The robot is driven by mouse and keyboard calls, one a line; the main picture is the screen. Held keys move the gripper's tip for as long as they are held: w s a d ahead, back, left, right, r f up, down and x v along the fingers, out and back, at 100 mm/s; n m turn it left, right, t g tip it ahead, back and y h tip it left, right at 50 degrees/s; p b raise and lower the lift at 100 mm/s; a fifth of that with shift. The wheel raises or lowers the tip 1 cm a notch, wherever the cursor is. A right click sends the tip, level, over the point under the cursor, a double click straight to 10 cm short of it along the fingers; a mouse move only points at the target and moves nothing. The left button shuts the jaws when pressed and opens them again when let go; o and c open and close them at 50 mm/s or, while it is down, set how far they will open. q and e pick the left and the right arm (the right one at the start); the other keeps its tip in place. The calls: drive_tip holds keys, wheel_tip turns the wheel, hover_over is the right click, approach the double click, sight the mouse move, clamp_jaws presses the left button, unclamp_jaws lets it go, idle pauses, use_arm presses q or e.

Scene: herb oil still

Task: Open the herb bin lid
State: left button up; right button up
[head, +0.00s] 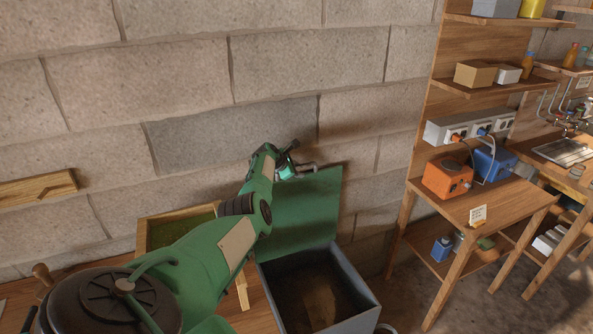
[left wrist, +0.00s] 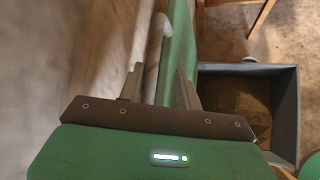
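The herb bin (head: 363,279) is a grey open-topped box with a dark inside, at the lower middle of the head view. Its green lid (head: 308,215) stands raised, roughly upright, at the wall side. A grey handle (head: 306,167) is at the lid's top edge. My left gripper (head: 287,168) is beside that handle. In the left wrist view, my left gripper (left wrist: 160,88) has its fingers spread, with the handle (left wrist: 158,50) and the lid's edge (left wrist: 180,45) between them. Contact cannot be told. The bin (left wrist: 290,110) also shows there, right of the lid. My right gripper is not in view.
A wooden box with green contents (head: 160,237) stands on a bench left of the bin, partly behind my arm. A stone wall (head: 370,90) is close behind the lid. Wooden shelves (head: 480,205) with an orange box (head: 447,180) stand to the right, across open floor.

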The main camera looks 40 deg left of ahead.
use_arm(q)
drive_tip(key=shift+r, duration=0.1)
idle(0.3)
drive_tip(key=v, duration=1.3)
drive_tip(key=shift+s+r, duration=0.2)
drive_tip(key=shift+s, duration=0.05)
idle(0.5)
